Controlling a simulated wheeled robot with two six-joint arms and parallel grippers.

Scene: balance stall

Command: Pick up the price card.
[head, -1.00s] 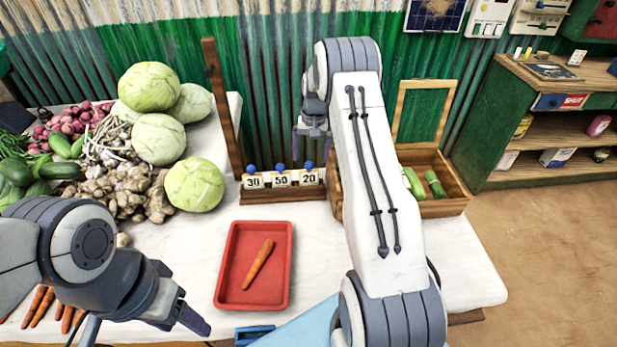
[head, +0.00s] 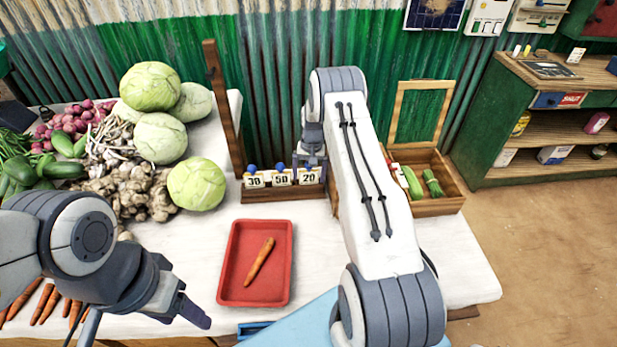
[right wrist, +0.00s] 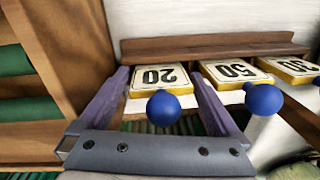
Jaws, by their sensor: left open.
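Three white price cards with yellow edges and blue knobs stand in a wooden rack (head: 283,196): the 30 card (head: 254,181), the 50 card (head: 282,178) and the 20 card (head: 309,176). My right gripper (head: 311,160) is at the 20 card and hides its knob in the head view. In the right wrist view the right gripper (right wrist: 164,112) is open, one finger on each side of the 20 card (right wrist: 160,78) and its blue knob (right wrist: 163,107). I cannot tell if the fingers touch it. My left gripper (head: 196,312) is open and empty near the front edge.
A red tray (head: 224,262) with a carrot (head: 260,262) lies in front of the rack. Cabbages (head: 196,183) and other vegetables fill the left. A wooden crate (head: 440,207) stands at the right. An upright wooden post (head: 226,110) rises by the rack's left end.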

